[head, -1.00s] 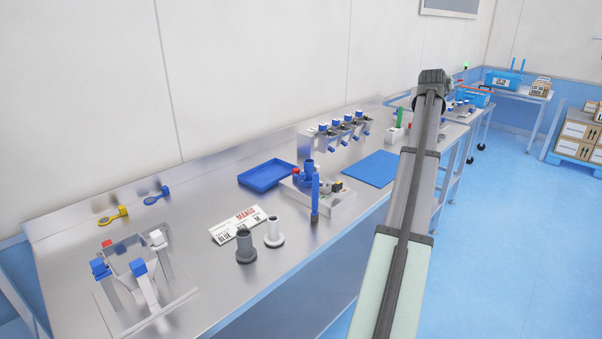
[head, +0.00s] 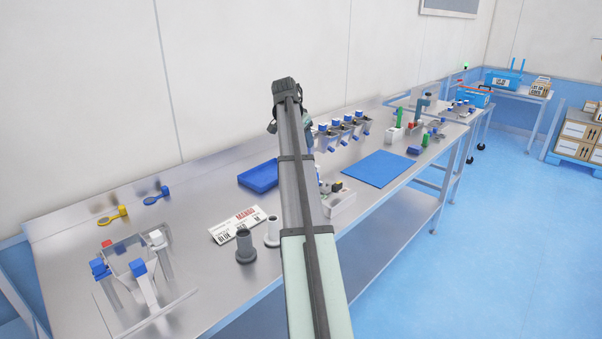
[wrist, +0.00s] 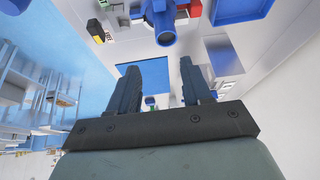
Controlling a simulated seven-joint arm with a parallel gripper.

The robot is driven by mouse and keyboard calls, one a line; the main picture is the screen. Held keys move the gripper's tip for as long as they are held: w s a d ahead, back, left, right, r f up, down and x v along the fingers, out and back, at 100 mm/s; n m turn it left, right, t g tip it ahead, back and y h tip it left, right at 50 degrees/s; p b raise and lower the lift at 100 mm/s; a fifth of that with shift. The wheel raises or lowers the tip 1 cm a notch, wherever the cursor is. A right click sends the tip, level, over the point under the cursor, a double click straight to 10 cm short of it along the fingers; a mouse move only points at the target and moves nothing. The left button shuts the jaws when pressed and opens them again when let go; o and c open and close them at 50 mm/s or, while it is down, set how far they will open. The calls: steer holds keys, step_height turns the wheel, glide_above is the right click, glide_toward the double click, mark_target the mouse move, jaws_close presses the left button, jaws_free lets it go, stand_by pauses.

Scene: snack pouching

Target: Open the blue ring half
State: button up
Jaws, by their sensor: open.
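No part shows clearly enough to be told as the blue ring half. A blue piece with a round end (head: 157,195) lies on the bench beside a yellow one. A blue round, tube-like part (wrist: 160,18) shows at the top of the wrist view, on a white base (head: 341,204). In the head view my arm hides most of that part. My gripper (wrist: 158,68) is open, with nothing between its fingers. It hangs above the bench, apart from the blue round part. In the head view the fingers are hidden behind my arm.
A clear-walled fixture with blue blocks (head: 140,268) stands at the left. A blue tray (head: 257,177) and a row of dispensers (head: 343,130) are at the back. The blue mat (head: 376,169) is bare.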

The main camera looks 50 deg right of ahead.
steer(key=w+a+f, duration=0.2)
steer(key=a, duration=0.2)
steer(key=shift+m+g+y, duration=0.3)
steer(key=shift+g+y, duration=0.1)
steer(key=x, duration=1.2)
steer(key=shift+s+d+f, duration=0.2)
steer(key=shift+s+f, duration=0.05)
steer(key=shift+f, duration=0.1)
jaws_close()
